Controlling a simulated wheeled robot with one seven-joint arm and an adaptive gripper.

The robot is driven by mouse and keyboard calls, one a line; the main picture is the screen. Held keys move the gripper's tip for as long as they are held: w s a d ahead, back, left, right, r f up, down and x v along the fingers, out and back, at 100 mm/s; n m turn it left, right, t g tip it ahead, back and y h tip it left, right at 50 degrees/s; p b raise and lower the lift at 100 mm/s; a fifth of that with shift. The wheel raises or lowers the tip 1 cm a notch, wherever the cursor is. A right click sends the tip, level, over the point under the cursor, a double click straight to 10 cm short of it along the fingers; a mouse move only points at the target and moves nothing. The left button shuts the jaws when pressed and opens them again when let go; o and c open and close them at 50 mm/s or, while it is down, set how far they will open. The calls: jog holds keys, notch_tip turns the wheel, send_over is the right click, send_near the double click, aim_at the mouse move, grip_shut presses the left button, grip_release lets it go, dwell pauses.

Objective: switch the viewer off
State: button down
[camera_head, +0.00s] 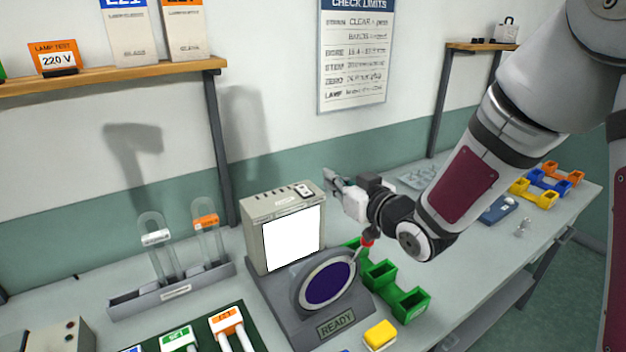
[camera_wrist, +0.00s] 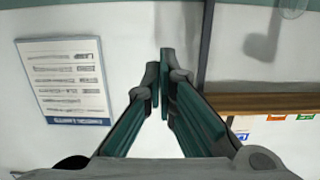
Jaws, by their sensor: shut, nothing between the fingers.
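The viewer (camera_head: 258,247) is a beige box on the bench with a bright white front panel (camera_head: 292,240). A small pale switch with a dark mark (camera_head: 303,190) is on its top, near the right end. My gripper (camera_head: 327,174) is above and just right of the viewer's top, its fingers pointing left. It appears apart from the switch, but the exact gap is hard to tell. In the wrist view, the fingers (camera_wrist: 164,62) are together with nothing between them.
A round dark-faced stand marked READY (camera_head: 328,281) sits in front of the viewer. Green holders (camera_head: 408,303) and a yellow block (camera_head: 380,335) lie to its right. A grey rack with glass tubes (camera_head: 172,291) stands left. A wall shelf (camera_head: 110,76) is at upper left.

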send_over(309, 192)
jog(key=shift+s+d+f+p, duration=0.1)
jog(key=shift+s+f+p, duration=0.15)
jog(key=shift+f+p, duration=0.25)
notch_tip(309, 192, down, 2)
jog(key=shift+w+f, duration=0.15)
jog(key=shift+f, duration=0.1)
jog(key=shift+w+f, duration=0.1)
jog(key=shift+f, duration=0.75)
